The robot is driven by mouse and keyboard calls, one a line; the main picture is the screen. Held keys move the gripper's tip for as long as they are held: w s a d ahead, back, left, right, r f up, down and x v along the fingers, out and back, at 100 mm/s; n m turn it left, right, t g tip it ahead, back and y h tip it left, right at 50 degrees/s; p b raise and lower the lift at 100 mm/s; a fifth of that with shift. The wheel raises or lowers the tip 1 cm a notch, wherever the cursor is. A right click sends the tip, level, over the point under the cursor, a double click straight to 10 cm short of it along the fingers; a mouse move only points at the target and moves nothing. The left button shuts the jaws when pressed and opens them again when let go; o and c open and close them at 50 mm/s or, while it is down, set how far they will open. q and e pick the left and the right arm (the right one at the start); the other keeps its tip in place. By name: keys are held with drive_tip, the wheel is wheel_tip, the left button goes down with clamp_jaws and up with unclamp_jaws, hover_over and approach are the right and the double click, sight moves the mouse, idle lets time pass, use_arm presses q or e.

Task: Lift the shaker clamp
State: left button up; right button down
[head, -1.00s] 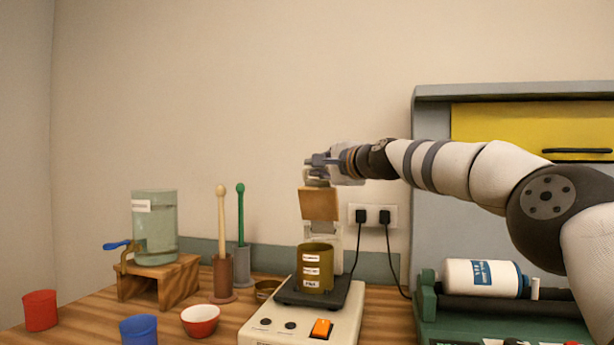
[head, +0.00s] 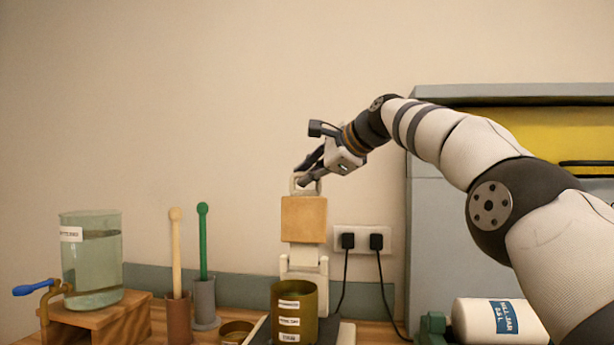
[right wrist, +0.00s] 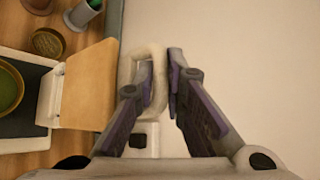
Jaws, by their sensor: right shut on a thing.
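The shaker clamp (head: 303,222) stands raised and upright behind the pot, with a tan pad and a pale loop handle (head: 300,181) on top. My right gripper (head: 308,178) is shut on the loop handle. In the right wrist view, the fingers (right wrist: 160,85) of my right gripper lie either side of one bar of the loop, and the tan pad (right wrist: 85,85) is to their left. The brown-olive labelled pot (head: 295,315) stands on the shaker's dark plate (head: 258,333), below the pad and apart from it. My left gripper is not in view.
A glass water tank (head: 92,265) stands on a wooden stand at left. Two upright pestle-like tools, cream (head: 176,250) and green (head: 203,240), stand in holders nearby. A wall socket (head: 362,241) with two plugs and cables is right of the clamp. A labelled white bottle (head: 497,322) lies at right.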

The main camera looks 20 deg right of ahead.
drive_tip(key=shift+a+f, duration=0.1)
drive_tip(key=shift+f, duration=0.05)
drive_tip(key=c, duration=1.7)
unclamp_jaws()
drive_tip(key=shift+o, duration=0.2)
drive_tip(key=shift+s+r, duration=0.3)
drive_tip(key=v, duration=0.6)
drive_tip(key=shift+s+d, duration=0.25)
drive_tip(key=shift+s, duration=0.05)
